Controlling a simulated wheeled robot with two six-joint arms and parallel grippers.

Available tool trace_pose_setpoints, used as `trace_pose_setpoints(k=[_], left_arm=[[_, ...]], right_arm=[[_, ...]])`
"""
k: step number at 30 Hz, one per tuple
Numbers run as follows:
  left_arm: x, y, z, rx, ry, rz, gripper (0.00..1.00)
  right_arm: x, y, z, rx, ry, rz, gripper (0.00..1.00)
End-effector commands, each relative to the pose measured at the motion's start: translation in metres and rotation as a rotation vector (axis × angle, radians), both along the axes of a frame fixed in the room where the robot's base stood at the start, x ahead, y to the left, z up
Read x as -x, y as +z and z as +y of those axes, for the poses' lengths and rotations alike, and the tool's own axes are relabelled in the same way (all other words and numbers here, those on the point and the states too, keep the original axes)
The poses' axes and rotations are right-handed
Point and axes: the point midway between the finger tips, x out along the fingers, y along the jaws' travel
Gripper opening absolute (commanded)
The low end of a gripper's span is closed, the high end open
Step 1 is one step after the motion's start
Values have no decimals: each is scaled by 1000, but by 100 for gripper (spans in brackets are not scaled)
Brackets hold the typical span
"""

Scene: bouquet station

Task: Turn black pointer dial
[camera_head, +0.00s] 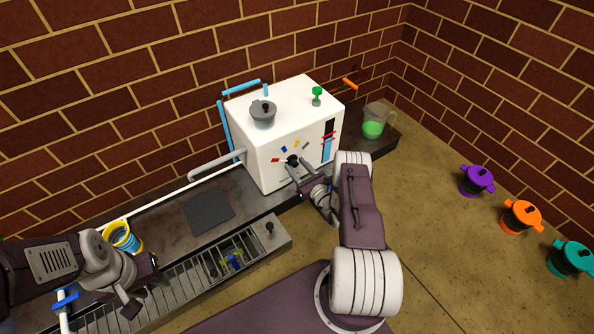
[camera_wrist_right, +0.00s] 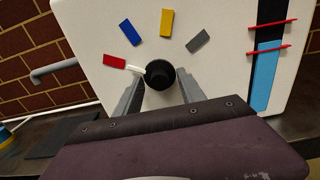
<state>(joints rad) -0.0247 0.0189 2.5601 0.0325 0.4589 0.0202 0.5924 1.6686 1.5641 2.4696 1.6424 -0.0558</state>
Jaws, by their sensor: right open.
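The black pointer dial (camera_wrist_right: 160,75) is on the front of the white box (camera_head: 284,140), and its white pointer (camera_wrist_right: 136,69) points left toward the red mark (camera_wrist_right: 115,61). Blue (camera_wrist_right: 128,32), yellow (camera_wrist_right: 167,22) and grey (camera_wrist_right: 198,40) marks follow in an arc above the dial. My right gripper (camera_wrist_right: 159,88) is open, with one finger on each side of the dial; I cannot tell whether they touch it. In the head view the dial (camera_head: 292,159) is partly covered by this gripper. My left gripper (camera_head: 143,288) is at the lower left, away from the box; its jaw state is unclear.
A grey lidded pot (camera_head: 263,114) and a green knob (camera_head: 317,93) are on top of the box. A jug with green liquid (camera_head: 374,122) stands to its right. A yellow-blue cup (camera_head: 123,238) is near my left arm. Purple (camera_head: 476,180), orange (camera_head: 521,216) and teal (camera_head: 571,257) pots stand at right.

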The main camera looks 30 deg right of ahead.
Motion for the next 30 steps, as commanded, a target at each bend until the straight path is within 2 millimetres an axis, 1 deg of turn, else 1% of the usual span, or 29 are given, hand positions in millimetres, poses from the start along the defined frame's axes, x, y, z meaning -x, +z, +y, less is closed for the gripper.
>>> trace_pose_setpoints(k=[6,8,9,11,12,18,22,26,30], left_arm=[[0,1,0,0,0,0,36],[0,1,0,0,0,0,36],[0,1,0,0,0,0,36],[0,1,0,0,0,0,36],[0,1,0,0,0,0,36],[0,1,0,0,0,0,36],[0,2,0,0,0,0,36],[0,4,0,0,0,0,36],[0,7,0,0,0,0,36]], right_arm=[[-1,1,0,0,0,0,47],[-1,1,0,0,0,0,30],[-1,1,0,0,0,0,19],[-1,1,0,0,0,0,2],[-1,1,0,1,0,0,0],[0,1,0,-7,1,1,0],[0,1,0,-42,1,3,0],[-1,2,0,-111,1,9,0],[-1,2,0,-216,1,17,0]])
